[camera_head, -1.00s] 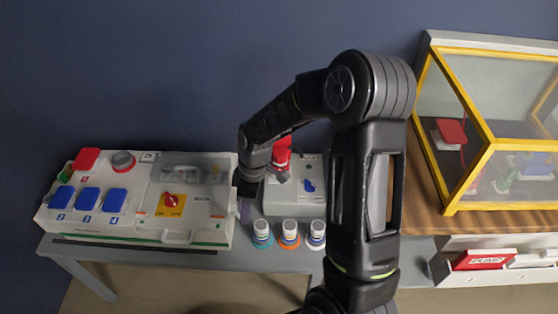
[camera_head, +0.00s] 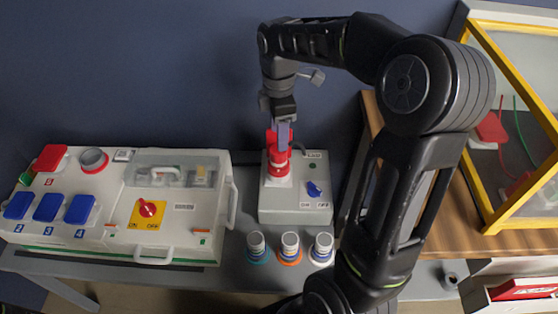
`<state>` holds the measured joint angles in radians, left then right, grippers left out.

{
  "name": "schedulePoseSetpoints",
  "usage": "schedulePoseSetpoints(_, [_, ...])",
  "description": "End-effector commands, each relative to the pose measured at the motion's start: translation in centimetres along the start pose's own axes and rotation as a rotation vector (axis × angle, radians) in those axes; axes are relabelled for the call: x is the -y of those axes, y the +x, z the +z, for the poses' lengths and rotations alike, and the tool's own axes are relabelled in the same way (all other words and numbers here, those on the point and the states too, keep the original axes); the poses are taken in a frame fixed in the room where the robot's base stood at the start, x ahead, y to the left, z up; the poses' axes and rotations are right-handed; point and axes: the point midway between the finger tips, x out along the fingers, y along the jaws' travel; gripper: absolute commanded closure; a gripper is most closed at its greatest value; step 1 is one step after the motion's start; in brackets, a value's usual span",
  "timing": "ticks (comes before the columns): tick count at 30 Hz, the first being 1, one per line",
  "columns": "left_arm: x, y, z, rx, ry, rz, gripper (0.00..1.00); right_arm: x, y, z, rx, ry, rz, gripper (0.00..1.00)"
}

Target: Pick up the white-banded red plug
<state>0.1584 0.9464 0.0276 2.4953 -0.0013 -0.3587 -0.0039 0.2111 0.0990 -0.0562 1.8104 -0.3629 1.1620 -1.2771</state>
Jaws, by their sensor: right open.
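The red plug (camera_head: 278,166) stands upright on the left part of a grey-white socket box (camera_head: 300,207). A pale band shows faintly on it, too small to make out well. My right gripper (camera_head: 283,137) is directly above the plug, pointing down. It is open, with its fingers at the plug's top. I cannot tell whether they touch it. The box also carries a blue switch (camera_head: 314,188). My left gripper is not in view.
A white control box (camera_head: 190,225) with blue and red buttons stands on the left. A yellow-framed case (camera_head: 497,229) is at the right on a wooden surface (camera_head: 440,235).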

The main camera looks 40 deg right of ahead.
Motion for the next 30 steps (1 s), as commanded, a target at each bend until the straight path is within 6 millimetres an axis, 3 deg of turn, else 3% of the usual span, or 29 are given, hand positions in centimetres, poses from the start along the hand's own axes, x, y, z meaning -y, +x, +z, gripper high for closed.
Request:
schedulePoseSetpoints(8, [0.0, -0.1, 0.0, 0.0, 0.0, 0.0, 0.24, 0.0, -0.1, 0.0, 0.0, 0.0, 0.0, 0.49])
schedulePoseSetpoints(17, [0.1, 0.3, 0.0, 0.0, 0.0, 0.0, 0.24, 0.0, 2.5, 0.0, 0.001, 0.0, -0.002, 0.49])
schedulePoseSetpoints(26, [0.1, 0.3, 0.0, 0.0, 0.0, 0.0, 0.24, -0.1, 2.6, 0.0, 0.0, 0.001, 0.0, 0.49])
schedulePoseSetpoints(30, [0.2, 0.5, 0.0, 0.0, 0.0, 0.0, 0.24, -0.1, 3.7, 0.1, 0.001, 0.001, -0.002, 0.49])
